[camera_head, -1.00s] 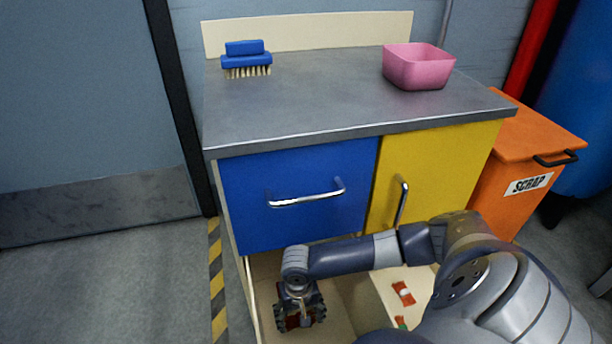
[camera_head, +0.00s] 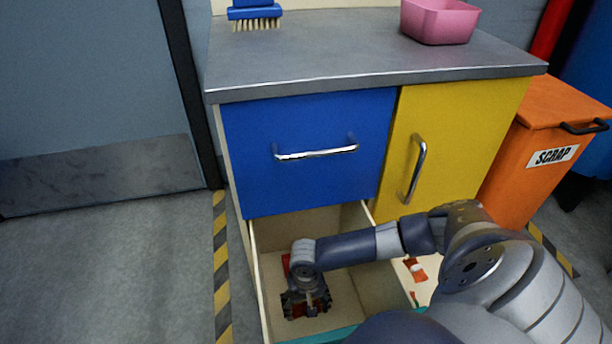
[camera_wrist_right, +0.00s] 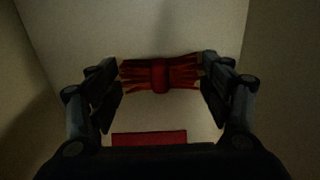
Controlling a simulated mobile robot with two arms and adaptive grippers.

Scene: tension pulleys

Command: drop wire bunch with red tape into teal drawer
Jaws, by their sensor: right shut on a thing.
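The teal drawer (camera_head: 322,336) is pulled open below the blue drawer. Its cream inside shows, with only a strip of its teal front at the bottom of the head view. My right gripper (camera_head: 306,304) points down inside the drawer opening. In the right wrist view it is shut on the wire bunch (camera_wrist_right: 160,74), a bundle of red strands wrapped with red tape at its middle. The bunch lies crosswise between the fingers, over a pale surface. The gripper mostly hides it in the head view. My left gripper is not in view.
A flat red piece (camera_wrist_right: 150,138) lies in the drawer near the gripper. Red-and-white items (camera_head: 416,268) lie right of the drawer, partly behind my arm. The blue drawer (camera_head: 310,150) and yellow door (camera_head: 450,130) are shut. An orange scrap bin (camera_head: 535,165) stands at right.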

